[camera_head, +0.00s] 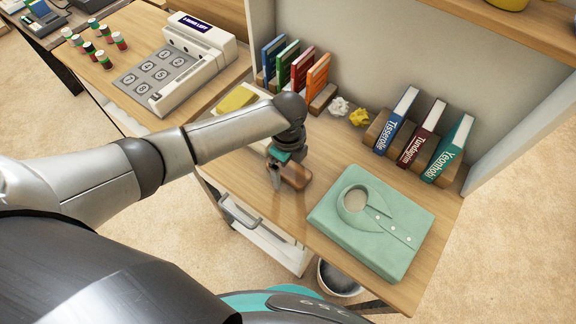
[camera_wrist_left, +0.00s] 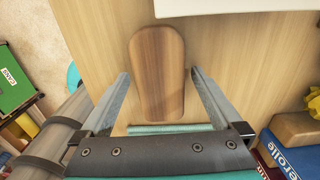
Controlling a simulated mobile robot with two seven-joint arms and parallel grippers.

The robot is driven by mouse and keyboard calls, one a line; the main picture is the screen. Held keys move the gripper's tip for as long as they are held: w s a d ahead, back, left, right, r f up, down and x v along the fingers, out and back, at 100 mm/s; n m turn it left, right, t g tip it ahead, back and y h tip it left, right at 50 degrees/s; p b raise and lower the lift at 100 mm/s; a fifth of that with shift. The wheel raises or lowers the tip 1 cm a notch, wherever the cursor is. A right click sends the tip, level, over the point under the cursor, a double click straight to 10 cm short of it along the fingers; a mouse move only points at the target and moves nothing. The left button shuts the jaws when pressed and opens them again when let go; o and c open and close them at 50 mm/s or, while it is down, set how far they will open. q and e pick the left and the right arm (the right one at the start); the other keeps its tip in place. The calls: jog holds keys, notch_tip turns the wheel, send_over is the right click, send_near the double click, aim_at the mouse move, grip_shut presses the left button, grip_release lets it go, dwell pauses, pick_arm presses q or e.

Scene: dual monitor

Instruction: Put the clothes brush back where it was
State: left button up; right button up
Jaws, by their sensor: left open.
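The clothes brush, with a brown rounded wooden back, lies on the wooden desk and shows in the head view (camera_head: 297,176), partly hidden by my gripper. In the left wrist view the brush (camera_wrist_left: 157,68) lies lengthwise, wood side up. My left gripper (camera_head: 276,176) is open just over the brush. In the wrist view its two fingers (camera_wrist_left: 160,76) stand apart, one on each side of the brush, neither clearly touching it. I cannot tell how high the fingertips are above the desk. My right gripper is not in view.
A folded green shirt (camera_head: 375,222) lies on the desk right of the brush. Leaning books (camera_head: 416,137) stand behind, with yellow crumpled paper (camera_head: 359,117) nearby. A yellow block (camera_head: 236,99) is behind my arm. A white drawer unit (camera_head: 262,238) is under the front edge.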

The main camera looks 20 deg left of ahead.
aim_at(288, 168)
pick_arm(q)
notch_tip(288, 168, up, 12)
jog(key=p, duration=0.3)
jog(key=shift+r, duration=0.2)
dwell(0.4)
